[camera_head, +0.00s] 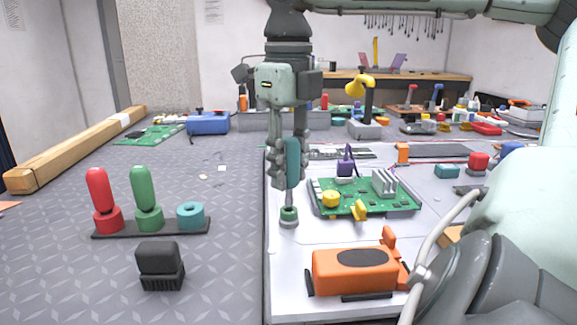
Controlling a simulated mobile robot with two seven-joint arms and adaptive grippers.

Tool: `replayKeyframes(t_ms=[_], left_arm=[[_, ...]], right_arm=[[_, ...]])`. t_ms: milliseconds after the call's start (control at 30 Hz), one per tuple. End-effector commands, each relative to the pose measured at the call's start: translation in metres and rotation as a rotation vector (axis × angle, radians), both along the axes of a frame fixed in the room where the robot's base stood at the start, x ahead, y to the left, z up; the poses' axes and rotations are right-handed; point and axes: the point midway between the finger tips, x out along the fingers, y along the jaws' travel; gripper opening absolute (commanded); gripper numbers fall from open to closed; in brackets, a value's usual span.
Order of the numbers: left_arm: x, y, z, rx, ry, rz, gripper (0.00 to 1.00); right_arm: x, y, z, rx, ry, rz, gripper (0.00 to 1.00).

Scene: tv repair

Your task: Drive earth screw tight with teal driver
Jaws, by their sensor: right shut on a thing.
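My right gripper (291,185) points straight down and is shut on the teal driver (292,157), which is upright between the fingers. Below the fingers a grey shaft runs down to a small dark green collar (289,215) on the white panel (285,250). The shaft appears to meet the collar. The earth screw itself is hidden there, so I cannot tell how deep it sits. The teal ring (190,213) of the driver rack (170,229) is empty. My left gripper is not in view.
The rack also holds a red driver (98,193) and a green driver (145,192). A black block (160,264) stands in front. A green circuit board (358,208) lies right of the gripper, with an orange box (351,270) nearer. The mat left of the panel is mostly clear.

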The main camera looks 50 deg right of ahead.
Motion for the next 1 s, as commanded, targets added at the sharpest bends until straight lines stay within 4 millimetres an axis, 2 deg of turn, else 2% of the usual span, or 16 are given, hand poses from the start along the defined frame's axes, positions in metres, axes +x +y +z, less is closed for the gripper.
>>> replayKeyframes(t_ms=[233, 500, 833, 1000], left_arm=[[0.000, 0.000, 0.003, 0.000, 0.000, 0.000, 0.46], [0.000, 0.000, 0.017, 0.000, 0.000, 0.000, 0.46], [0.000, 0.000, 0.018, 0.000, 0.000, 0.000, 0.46], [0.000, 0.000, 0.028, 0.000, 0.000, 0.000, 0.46]], right_arm=[[0.000, 0.000, 0.001, 0.002, 0.000, 0.037, 0.00], [0.000, 0.001, 0.001, 0.002, -0.001, 0.400, 0.00], [0.000, 0.001, 0.000, 0.001, 0.000, 0.440, 0.00], [0.000, 0.002, 0.002, 0.003, -0.003, 0.679, 0.00]])
